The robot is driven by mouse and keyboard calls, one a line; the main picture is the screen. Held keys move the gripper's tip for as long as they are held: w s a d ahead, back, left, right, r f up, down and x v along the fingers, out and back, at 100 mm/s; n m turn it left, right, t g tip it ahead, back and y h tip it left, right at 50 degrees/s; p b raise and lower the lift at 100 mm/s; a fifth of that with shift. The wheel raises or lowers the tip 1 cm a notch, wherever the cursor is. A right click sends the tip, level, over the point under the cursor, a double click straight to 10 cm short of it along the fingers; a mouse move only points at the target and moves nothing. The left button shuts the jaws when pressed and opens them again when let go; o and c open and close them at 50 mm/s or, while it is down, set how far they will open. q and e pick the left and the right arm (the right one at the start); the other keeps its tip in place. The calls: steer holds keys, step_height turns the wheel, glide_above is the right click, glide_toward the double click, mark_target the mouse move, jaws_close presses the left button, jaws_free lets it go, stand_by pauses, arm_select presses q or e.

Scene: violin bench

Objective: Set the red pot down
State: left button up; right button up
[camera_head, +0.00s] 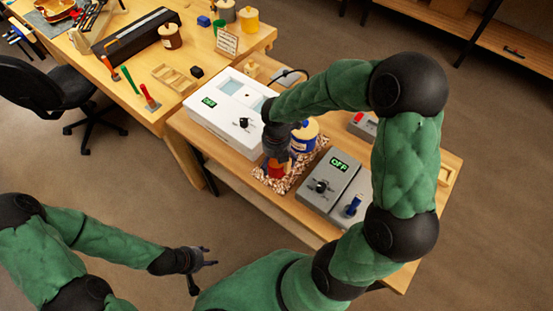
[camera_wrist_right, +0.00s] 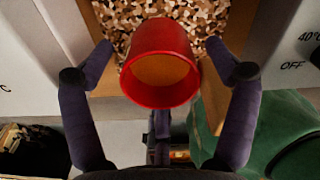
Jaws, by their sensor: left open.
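The red pot (camera_head: 277,169) stands at the front end of a tray of wood chips (camera_head: 296,181), under my right gripper. In the right wrist view the red pot (camera_wrist_right: 160,65) shows its open mouth and an amber inside. The fingers of my right gripper (camera_wrist_right: 160,50) are spread on both sides of the pot, with a small gap showing on each side. In the head view my right gripper (camera_head: 278,150) partly hides the pot. My left gripper (camera_head: 198,268) is open and empty, low in front of the bench.
A white box with an OFF display (camera_head: 222,113) stands left of the tray, and a grey unit with an OFF display (camera_head: 330,185) stands right. A blue pot with a yellow lid (camera_head: 304,137) stands behind the red pot. A workbench (camera_head: 130,60) with tools is at the left.

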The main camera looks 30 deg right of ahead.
step_height(320, 180, up, 12)
steer(key=p, duration=0.4)
steer(key=shift+r, duration=0.15)
stand_by(0.6)
